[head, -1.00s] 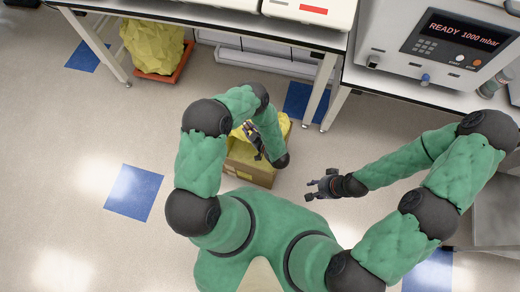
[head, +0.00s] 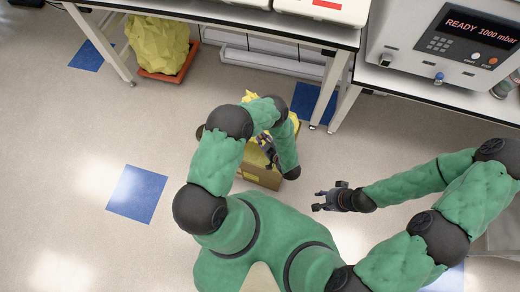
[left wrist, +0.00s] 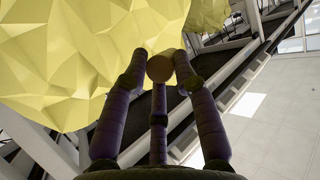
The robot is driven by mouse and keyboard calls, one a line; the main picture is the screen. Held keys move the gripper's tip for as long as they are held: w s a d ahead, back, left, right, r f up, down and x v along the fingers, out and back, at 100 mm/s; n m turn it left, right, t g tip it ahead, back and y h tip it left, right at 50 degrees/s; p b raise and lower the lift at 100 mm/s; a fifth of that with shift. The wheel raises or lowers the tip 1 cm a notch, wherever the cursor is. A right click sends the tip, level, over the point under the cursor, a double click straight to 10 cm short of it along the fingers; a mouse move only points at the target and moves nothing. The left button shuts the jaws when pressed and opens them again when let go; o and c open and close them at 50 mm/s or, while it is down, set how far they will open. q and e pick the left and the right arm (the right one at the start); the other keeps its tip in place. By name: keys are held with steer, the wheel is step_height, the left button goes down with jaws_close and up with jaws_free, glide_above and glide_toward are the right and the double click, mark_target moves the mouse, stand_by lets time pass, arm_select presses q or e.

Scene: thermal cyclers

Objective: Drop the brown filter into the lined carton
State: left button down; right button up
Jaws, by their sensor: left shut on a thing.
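The lined carton (head: 262,179) stands on the floor, a brown box with a crumpled yellow liner (head: 297,124), partly hidden by my left arm. My left gripper (head: 269,152) is over the carton in the head view. In the left wrist view its fingers (left wrist: 160,66) are shut on the brown filter (left wrist: 160,69), a small round brown piece at the fingertips. Yellow liner (left wrist: 80,60) fills the upper left behind it. The filter cannot be made out in the head view. My right gripper (head: 324,201) is open and empty, to the right of the carton.
A bench (head: 235,22) runs behind the carton, its leg (head: 328,90) close by. An orange tray (head: 172,73) with a yellow crumpled bag (head: 158,43) sits under the bench. A vacuum unit (head: 450,40) reading READY stands on the right bench. The floor at left is clear.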

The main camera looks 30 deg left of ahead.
arm_select(q)
steer(key=shift+f, duration=0.3)
steer(key=c, duration=0.9)
jaws_free()
steer(key=v, duration=0.7)
steer(key=shift+d, duration=0.2)
steer(key=shift+r, duration=0.1)
